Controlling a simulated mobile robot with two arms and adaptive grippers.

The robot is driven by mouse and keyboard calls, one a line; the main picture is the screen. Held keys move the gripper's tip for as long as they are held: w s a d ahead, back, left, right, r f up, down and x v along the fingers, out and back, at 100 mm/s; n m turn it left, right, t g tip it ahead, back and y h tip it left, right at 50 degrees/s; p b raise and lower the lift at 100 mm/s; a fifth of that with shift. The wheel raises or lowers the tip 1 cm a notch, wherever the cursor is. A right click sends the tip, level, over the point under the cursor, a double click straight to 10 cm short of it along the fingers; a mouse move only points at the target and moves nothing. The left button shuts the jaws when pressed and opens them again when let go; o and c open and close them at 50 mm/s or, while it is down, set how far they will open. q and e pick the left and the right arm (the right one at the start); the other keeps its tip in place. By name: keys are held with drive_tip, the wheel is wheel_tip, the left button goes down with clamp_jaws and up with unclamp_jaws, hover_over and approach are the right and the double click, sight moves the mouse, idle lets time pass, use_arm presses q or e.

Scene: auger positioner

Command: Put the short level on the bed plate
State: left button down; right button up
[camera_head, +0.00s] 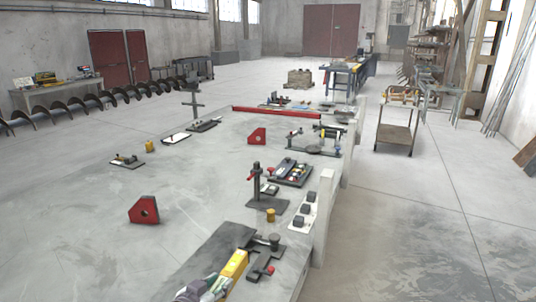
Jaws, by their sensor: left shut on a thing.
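My left gripper (206,288) is at the bottom edge of the head view, partly cut off. It is shut on a yellow bar, which I take to be the short level (236,265). The level slants up to the right from the jaws, and its near end is hidden by them. A dark flat plate (212,258), perhaps the bed plate, lies just left of and behind the level. I cannot tell whether the level touches it. My right gripper is not in view.
A dark clamp (263,256) with a red knob stands close right of the level. Beyond are a post on a dark base (258,190), a yellow cylinder (271,215), a white strip with dark blocks (303,210) and a red magnet square (144,209). The grey surface at left is mostly clear.

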use_arm(q)
drive_tip(key=s+a+r+n+t+y, duration=0.1)
drive_tip(key=s+a+r+n+y, duration=0.1)
drive_tip(key=s+r, duration=0.3)
drive_tip(key=s+a+r+n+y, duration=0.2)
drive_tip(key=s+a+r, duration=0.1)
drive_tip(key=s, duration=0.5)
drive_tip(key=m+h, duration=0.3)
approach(218, 279)
drive_tip(key=shift+w+d, duration=0.8)
drive_tip(key=shift+w, duration=0.25)
drive_tip(key=shift+m+g+h, duration=0.5)
drive_tip(key=shift+m+h, duration=0.2)
drive_tip(key=x, duration=0.3)
drive_tip(key=a+x, duration=0.1)
drive_tip(key=x, duration=0.2)
drive_tip(key=a+x, duration=0.1)
drive_tip(key=x, duration=0.2)
drive_tip(key=shift+w+f, duration=0.2)
drive_tip(key=shift+w, duration=0.05)
